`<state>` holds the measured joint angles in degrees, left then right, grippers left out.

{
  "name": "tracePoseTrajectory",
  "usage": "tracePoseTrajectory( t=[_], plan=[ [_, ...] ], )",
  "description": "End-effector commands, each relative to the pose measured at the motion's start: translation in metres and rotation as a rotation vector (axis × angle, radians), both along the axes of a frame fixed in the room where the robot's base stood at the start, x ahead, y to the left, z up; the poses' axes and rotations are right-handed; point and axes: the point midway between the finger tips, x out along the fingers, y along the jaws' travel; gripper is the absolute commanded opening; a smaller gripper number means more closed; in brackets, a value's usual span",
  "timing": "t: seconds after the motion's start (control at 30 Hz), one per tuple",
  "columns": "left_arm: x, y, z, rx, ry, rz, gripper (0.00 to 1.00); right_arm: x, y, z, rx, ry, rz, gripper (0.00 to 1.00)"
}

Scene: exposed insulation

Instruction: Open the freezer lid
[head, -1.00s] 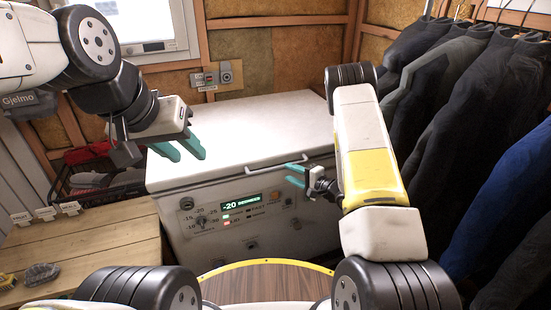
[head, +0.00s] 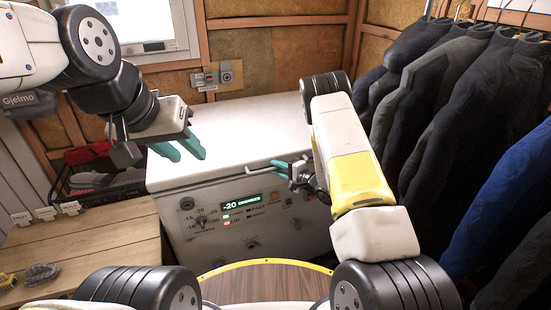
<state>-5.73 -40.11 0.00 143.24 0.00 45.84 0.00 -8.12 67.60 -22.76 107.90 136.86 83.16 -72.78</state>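The white chest freezer (head: 190,236) stands ahead, with its control panel and a lit "-20" display on the front. Its white lid (head: 262,125) lies flat and shut. A thin pale handle (head: 256,167) sticks out from the lid's front edge. My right gripper (head: 279,168) is at the right part of this handle. Its teal fingers overlap the handle, and I cannot tell whether they are closed on it. My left gripper (head: 180,150) is open and empty above the lid's left front corner, its two teal fingers apart.
A wooden bench (head: 90,240) stands at left, with a crate of goods (head: 100,180) behind it. Dark jackets (head: 440,110) hang close on the right of the freezer and my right arm. Switches (head: 215,77) are on the wall behind the lid.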

Motion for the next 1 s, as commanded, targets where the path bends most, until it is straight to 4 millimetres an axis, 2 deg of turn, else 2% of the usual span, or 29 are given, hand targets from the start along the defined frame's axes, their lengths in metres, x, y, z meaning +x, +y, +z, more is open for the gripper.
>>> tracePoseTrajectory(
  t=[0.03,0.1,1.0],
  plan=[
    [0.0000,0.0000,0.0000,0.000,0.000,0.000,0.36,-0.0001,-0.0001,0.0001,0.000,0.000,0.000,0.10],
    [0.0000,0.0000,0.0000,0.000,0.000,0.000,0.36,-0.0001,-0.0001,0.0000,0.000,0.000,0.000,0.00],
    [0.0000,0.0000,0.0000,0.000,0.000,0.000,0.36,-0.0005,-0.0004,-0.0005,0.000,0.001,0.000,0.00]
  ],
)
